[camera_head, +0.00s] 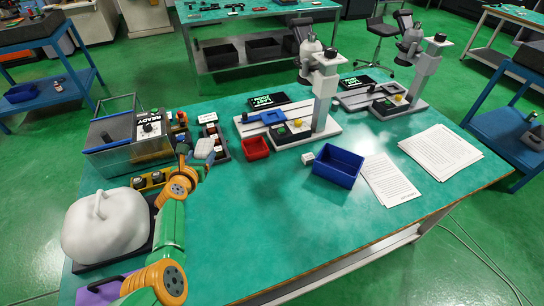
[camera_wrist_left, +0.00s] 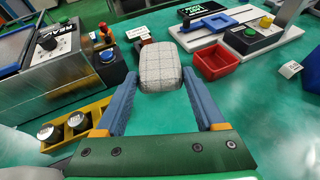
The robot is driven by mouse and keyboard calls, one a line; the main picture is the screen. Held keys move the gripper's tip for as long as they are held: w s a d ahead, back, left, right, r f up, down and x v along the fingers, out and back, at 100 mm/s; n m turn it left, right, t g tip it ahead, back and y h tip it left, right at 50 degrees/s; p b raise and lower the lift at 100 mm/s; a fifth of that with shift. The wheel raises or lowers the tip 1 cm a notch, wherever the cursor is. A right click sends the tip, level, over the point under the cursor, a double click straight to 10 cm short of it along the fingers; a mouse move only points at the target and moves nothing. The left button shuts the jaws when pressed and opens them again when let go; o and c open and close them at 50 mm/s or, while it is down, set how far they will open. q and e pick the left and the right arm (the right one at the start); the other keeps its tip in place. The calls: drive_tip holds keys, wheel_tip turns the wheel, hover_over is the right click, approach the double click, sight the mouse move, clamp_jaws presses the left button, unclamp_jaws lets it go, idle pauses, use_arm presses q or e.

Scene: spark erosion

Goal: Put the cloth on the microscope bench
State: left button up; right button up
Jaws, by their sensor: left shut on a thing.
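The cloth, a pale grey folded pad with a fine grid pattern, shows in the left wrist view (camera_wrist_left: 160,66) and in the head view (camera_head: 204,148). My left gripper (camera_wrist_left: 161,78) is shut on it, with a blue finger on each side. The cloth is held over the left part of a teal bench (camera_head: 270,205). Two microscope-like stands (camera_head: 322,90) (camera_head: 425,68) are on this bench, to the right of the cloth. My right gripper is not in view.
A metal box with a black panel (camera_head: 130,138) and a large white lump (camera_head: 105,225) are at the left. A red bin (camera_head: 255,148), blue bin (camera_head: 338,166), white block (camera_head: 308,157) and papers (camera_head: 440,151) lie to the right. The front middle is clear.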

sight(207, 226)
use_arm(q)
drive_tip(key=s+f+b, duration=0.1)
drive_tip(key=s+f, duration=0.2)
drive_tip(key=s, duration=0.1)
drive_tip(key=s+f+b, duration=0.1)
drive_tip(key=s+f, duration=0.3)
drive_tip(key=s, duration=0.1)
drive_tip(key=s+f+b, duration=0.2)
drive_tip(key=s+f, duration=0.2)
drive_tip(key=s, duration=0.1)
drive_tip(key=shift+s, duration=0.2)
wheel_tip(207, 226, down, 2)
drive_tip(key=shift+b, duration=1.2)
drive_tip(key=shift+f+b, duration=0.25)
drive_tip(key=shift+b, duration=0.1)
drive_tip(key=shift+r, duration=0.25)
drive_tip(key=shift+f, duration=0.15)
drive_tip(key=o, duration=1.3)
drive_tip(key=shift+r+p, duration=0.25)
drive_tip(key=shift+p, duration=0.15)
drive_tip(key=p+v, duration=0.1)
drive_tip(key=v, duration=1.1)
drive_tip(key=shift+p, duration=0.4)
drive_tip(key=shift+w, duration=0.1)
